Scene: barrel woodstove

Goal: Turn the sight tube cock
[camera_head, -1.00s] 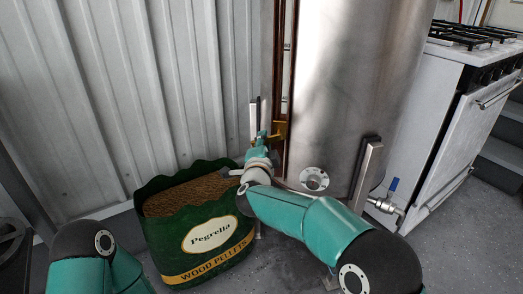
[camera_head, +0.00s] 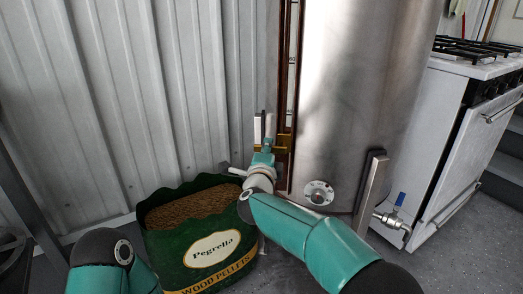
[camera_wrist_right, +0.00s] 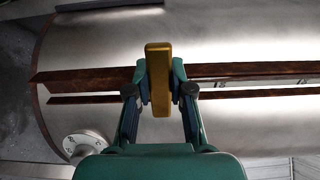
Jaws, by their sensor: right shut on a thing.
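The sight tube runs upright on the front left of the steel tank (camera_head: 350,90), in a brown frame (camera_head: 285,60) with a numbered scale. At its lower end is a brass cock (camera_head: 284,141). In the right wrist view, its flat brass handle (camera_wrist_right: 158,80) lies across the tube's frame (camera_wrist_right: 90,74). My right gripper (camera_head: 267,144) is at the cock. In the right wrist view, its fingers (camera_wrist_right: 158,90) sit on both sides of the brass handle, shut on it. My left gripper is out of view; only part of my left arm shows at the bottom left.
A green wood pellets bag (camera_head: 205,250) stands below and left of the cock. A round dial (camera_head: 319,193) is low on the tank. A valve with a blue lever (camera_head: 399,200) projects at the lower right. A white stove (camera_head: 470,130) stands at the right. Corrugated wall lies behind.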

